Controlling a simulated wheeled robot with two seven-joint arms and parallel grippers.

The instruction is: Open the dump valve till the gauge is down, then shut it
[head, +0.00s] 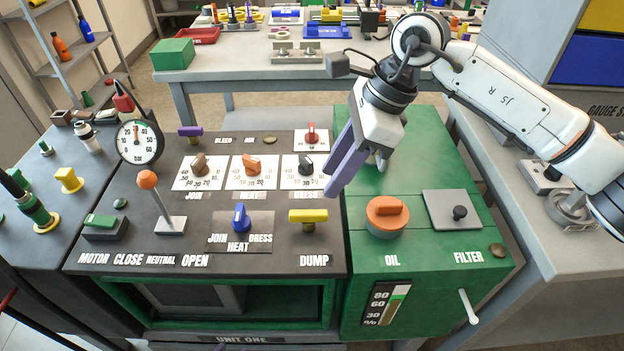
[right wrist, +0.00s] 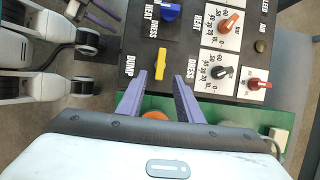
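The yellow dump valve handle (head: 308,215) lies crosswise above the DUMP label on the dark panel. It also shows in the right wrist view (right wrist: 161,73), just beyond the fingertips. The round white bar gauge (head: 139,142) stands at the panel's back left; its needle is too small to read surely. My right gripper (head: 343,175) is above the panel's right side, its purple fingers pointing down, apart from the handle. In the right wrist view its fingers (right wrist: 161,80) are spread and empty. My left gripper (right wrist: 108,17) shows small at the top left of that view, its fingers apart.
Black, orange and brown dial knobs stand behind. A purple handle (head: 190,132) is at the panel's back.

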